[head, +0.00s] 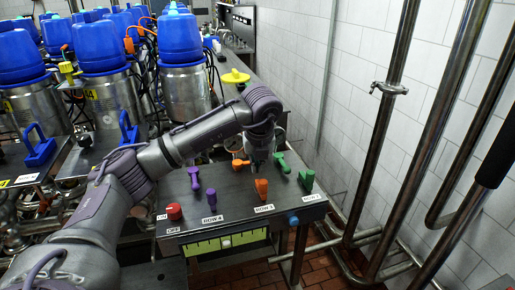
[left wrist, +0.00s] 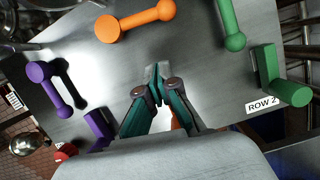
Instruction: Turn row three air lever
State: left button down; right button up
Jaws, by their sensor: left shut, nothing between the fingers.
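The dark panel (head: 232,195) carries purple, orange and green levers. The row three label (head: 264,209) sits below the near orange lever (head: 262,188), which stands upright. A second orange lever (head: 240,163) lies farther back; in the left wrist view it lies flat (left wrist: 135,20). I cannot tell which of the two is the air lever. My left gripper (head: 260,170) is over the panel between the orange levers. In the left wrist view its fingertips (left wrist: 156,84) are together and empty, and they mostly hide the near orange lever (left wrist: 178,122). My right gripper is not in view.
Purple levers (head: 211,197) stand left and green levers (head: 307,180) right of the orange ones. Steel pipes (head: 400,130) run along the right wall. Blue-topped canisters (head: 186,90) stand behind.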

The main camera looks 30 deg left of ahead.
aim_at(249, 163)
pick_arm(q)
jog(key=shift+w+a+f+p, duration=0.35)
jog(key=shift+w+a+p, duration=0.05)
jog(key=shift+w+a, duration=0.2)
jog(key=shift+w+a+f+p, duration=0.35)
jog(key=shift+w+a, duration=0.15)
jog(key=shift+w, duration=0.05)
jog(key=shift+w+a+f, duration=0.2)
jog(key=shift+w+a, duration=0.1)
jog(key=shift+w, duration=0.05)
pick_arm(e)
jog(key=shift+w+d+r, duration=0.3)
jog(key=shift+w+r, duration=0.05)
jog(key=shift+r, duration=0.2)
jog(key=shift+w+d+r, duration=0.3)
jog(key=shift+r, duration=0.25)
pick_arm(q)
jog(key=shift+w+a+f+b, duration=0.25)
jog(key=shift+w+a+b, duration=0.05)
jog(key=shift+w+b, duration=0.2)
jog(key=shift+a+r, duration=0.1)
jog(key=shift+r, duration=0.25)
jog(key=shift+w+f, duration=0.1)
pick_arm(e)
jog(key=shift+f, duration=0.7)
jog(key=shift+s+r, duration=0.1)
